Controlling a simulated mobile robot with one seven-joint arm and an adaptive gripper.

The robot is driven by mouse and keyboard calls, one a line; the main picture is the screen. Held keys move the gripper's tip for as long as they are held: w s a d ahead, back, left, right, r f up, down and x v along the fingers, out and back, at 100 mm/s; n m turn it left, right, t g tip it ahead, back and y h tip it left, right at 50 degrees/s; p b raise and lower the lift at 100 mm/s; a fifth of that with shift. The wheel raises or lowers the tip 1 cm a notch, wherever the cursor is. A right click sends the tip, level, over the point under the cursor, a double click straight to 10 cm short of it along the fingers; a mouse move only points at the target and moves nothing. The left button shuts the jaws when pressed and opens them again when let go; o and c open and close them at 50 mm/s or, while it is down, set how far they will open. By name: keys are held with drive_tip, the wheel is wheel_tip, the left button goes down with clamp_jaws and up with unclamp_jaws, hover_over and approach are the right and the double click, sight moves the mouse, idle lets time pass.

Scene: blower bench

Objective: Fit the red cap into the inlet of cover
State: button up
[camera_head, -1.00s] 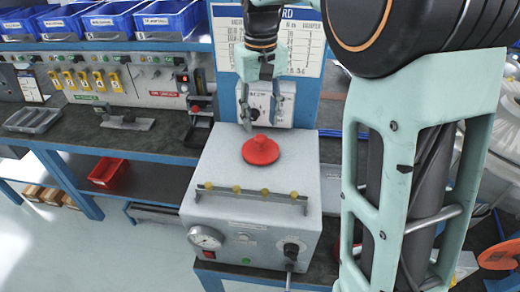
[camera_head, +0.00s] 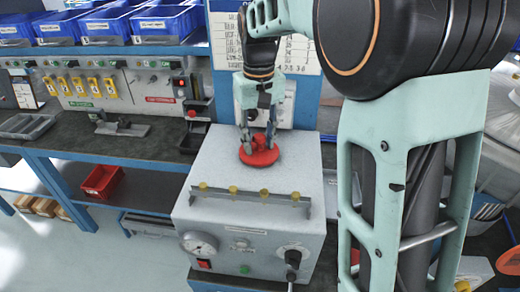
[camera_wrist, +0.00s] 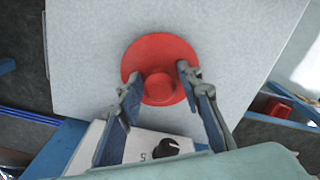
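The red cap (camera_head: 260,156), a round disc with a raised knob, lies on top of a light grey box (camera_head: 215,170). It also shows in the wrist view (camera_wrist: 158,52), with its knob toward the camera. My gripper (camera_head: 259,142) is low over the cap. In the wrist view, the fingers of my gripper (camera_wrist: 159,78) are spread on either side of the knob with visible gaps, their tips over the disc. Whether the tips touch the disc I cannot tell. I cannot make out the cover or its inlet.
The box front has a gauge (camera_head: 199,244) and knobs. A rail with several yellow pegs (camera_head: 235,190) crosses its top in front of the cap. Blue bins (camera_head: 170,20) line a shelf behind. A red bin (camera_head: 102,181) sits on the lower shelf at left.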

sight(259, 136)
clamp_jaws()
drive_tip(key=shift+r+p, duration=1.7)
drive_tip(key=shift+r, duration=0.25)
